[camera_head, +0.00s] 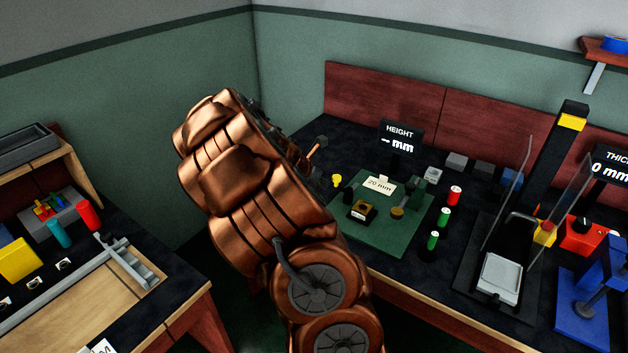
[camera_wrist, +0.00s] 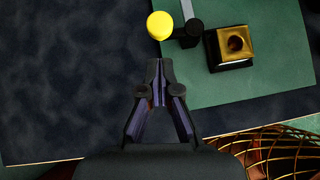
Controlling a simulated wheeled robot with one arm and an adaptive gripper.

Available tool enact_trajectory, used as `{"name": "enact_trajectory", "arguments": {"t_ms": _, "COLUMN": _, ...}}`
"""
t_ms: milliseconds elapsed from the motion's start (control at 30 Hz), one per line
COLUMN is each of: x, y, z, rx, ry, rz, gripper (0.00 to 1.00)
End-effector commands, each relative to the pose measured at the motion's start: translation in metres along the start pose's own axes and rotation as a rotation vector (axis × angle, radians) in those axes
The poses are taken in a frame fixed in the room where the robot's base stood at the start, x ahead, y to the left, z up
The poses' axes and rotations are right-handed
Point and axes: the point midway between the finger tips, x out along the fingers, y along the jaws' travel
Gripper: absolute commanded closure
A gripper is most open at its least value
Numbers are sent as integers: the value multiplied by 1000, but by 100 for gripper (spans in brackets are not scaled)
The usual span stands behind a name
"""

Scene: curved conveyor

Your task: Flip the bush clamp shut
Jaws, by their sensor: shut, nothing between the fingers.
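The bush clamp's yellow knob (camera_wrist: 160,25) shows in the wrist view, beside a black pivot (camera_wrist: 190,36) with a pale grey bar running up from it. The knob also appears in the head view (camera_head: 337,181), standing at the left edge of the green board. My arm hides the gripper in the head view.
The green board (camera_head: 385,240) also carries a 20 mm card (camera_head: 380,184) and a brass disc (camera_head: 397,212). Several coloured cylinders stand along its right side. A height display (camera_head: 400,140) stands behind. Dark bare tabletop (camera_wrist: 70,80) lies left of the board in the wrist view.

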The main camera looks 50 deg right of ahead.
Motion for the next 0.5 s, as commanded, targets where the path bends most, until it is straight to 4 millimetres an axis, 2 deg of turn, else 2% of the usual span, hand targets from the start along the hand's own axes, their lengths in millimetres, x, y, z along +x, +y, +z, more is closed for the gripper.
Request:
{"name": "enact_trajectory", "arguments": {"t_ms": 200, "x": 15, "y": -2, "z": 13, "rx": 2, "ry": 1, "rz": -4, "gripper": 100}}
{"name": "enact_trajectory", "arguments": {"t_ms": 500, "x": 20, "y": -1, "z": 17, "rx": 1, "ry": 0, "rz": -3, "gripper": 100}}
